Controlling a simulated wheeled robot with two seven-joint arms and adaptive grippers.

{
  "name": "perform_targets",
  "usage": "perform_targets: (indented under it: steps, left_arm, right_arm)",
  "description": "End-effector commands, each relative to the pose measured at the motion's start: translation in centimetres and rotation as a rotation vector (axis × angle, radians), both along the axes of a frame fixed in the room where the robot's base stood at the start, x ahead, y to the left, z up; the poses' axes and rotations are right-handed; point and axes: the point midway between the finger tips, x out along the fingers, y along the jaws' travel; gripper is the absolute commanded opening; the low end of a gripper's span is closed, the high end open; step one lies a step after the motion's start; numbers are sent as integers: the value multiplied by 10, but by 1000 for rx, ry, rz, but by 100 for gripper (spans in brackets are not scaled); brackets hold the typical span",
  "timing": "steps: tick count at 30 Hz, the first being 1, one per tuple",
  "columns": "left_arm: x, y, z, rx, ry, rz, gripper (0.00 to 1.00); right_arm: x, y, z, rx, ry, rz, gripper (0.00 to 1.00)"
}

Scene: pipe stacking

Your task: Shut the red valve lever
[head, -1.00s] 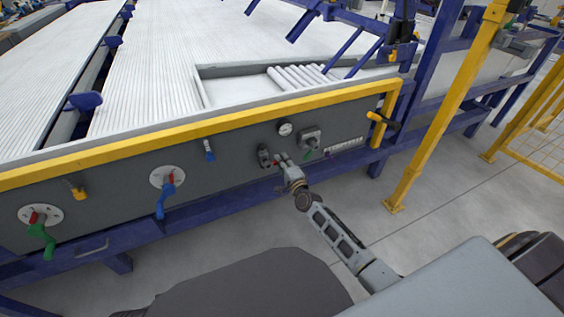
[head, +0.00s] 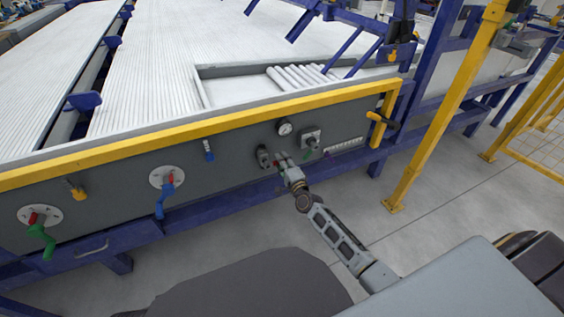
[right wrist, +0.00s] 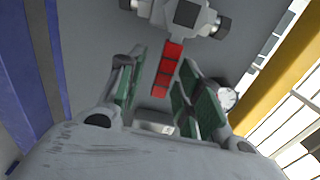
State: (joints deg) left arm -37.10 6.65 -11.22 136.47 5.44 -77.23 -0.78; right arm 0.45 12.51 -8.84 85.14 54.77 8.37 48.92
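The red valve lever (right wrist: 167,70) shows in the right wrist view as a short red bar running down from a grey valve body (right wrist: 187,14). My right gripper (right wrist: 161,68) is open, with green-padded fingers on either side of the lever. The lever lies between or just beyond the fingertips; I cannot tell whether they touch it. In the head view, my right gripper (head: 284,160) is at the dark panel beside the grey valve (head: 264,157). The lever is small there and mostly hidden by the gripper. My left gripper is not in view.
The panel also holds a round gauge (head: 285,127), a grey knob fitting (head: 311,138), and blue (head: 163,193) and green (head: 41,236) handles at left. A yellow rail (head: 225,122) runs above. A yellow post (head: 447,105) stands at right, with bare floor before it.

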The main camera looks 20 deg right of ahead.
Motion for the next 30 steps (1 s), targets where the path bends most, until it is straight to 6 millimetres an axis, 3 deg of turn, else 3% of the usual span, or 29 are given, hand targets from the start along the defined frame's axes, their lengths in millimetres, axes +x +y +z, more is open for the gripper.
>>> perform_targets:
  steps: [30]
  left_arm:
    - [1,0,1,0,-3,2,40]
  right_arm:
    - [-83,-3,-1,1,2,0,35]
